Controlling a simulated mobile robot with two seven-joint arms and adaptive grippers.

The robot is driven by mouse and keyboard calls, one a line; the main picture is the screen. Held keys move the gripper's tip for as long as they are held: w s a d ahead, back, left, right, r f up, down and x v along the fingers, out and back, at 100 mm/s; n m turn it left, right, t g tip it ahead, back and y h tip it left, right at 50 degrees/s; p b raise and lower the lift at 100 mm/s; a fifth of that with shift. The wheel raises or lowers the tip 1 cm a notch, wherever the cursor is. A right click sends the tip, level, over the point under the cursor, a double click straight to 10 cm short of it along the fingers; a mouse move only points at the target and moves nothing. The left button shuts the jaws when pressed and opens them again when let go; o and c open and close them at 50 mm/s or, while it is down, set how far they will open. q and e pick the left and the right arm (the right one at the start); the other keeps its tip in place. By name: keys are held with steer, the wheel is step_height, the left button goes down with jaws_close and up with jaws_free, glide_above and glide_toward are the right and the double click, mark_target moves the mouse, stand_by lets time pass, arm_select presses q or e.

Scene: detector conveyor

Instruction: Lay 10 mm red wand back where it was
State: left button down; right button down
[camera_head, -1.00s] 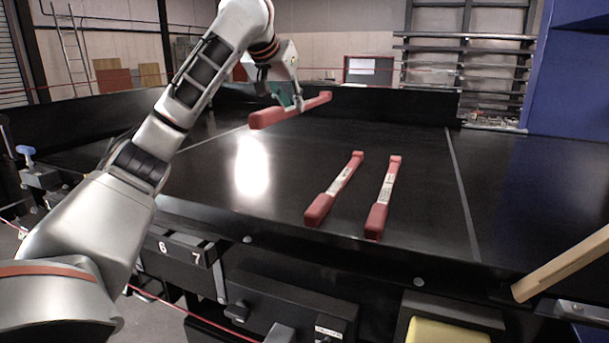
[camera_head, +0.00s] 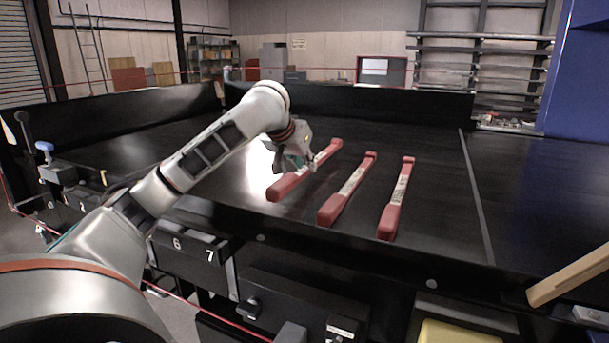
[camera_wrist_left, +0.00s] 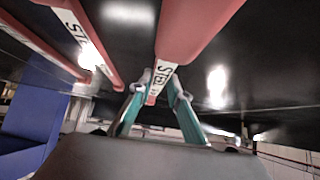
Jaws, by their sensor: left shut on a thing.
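My left gripper (camera_head: 299,165) is shut on the leftmost red wand (camera_head: 284,187), around its shaft, over the black belt. The held wand slants away from me, its thick end nearest. It is low over the belt or on it; I cannot tell if it touches. In the left wrist view, the wand (camera_wrist_left: 190,30) runs between the teal fingers (camera_wrist_left: 160,90), with part of a white label showing. Two similar red wands lie to its right, a middle one (camera_head: 345,195) and a right one (camera_head: 396,206), both with white labels. Diameter marks are not readable. My right gripper is not in view.
The black belt (camera_head: 440,180) is bare to the right of the wands, up to a pale line (camera_head: 474,195). Dark walls (camera_head: 350,102) edge the back. A wooden bar (camera_head: 570,276) and a yellow block (camera_head: 465,333) are at the front right.

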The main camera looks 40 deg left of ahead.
mark_target(302, 170)
arm_select(q)
steer(key=shift+f, duration=1.5)
steer(key=c, duration=1.9)
jaws_free()
steer(key=shift+f, duration=0.1)
steer(key=shift+s+r, duration=0.25)
steer(key=shift+r, duration=0.1)
steer(key=v, duration=1)
steer(key=shift+r, duration=0.2)
steer(key=shift+s+d+r, duration=0.2)
steer(key=shift+s+r, duration=0.1)
steer(key=shift+s, duration=0.15)
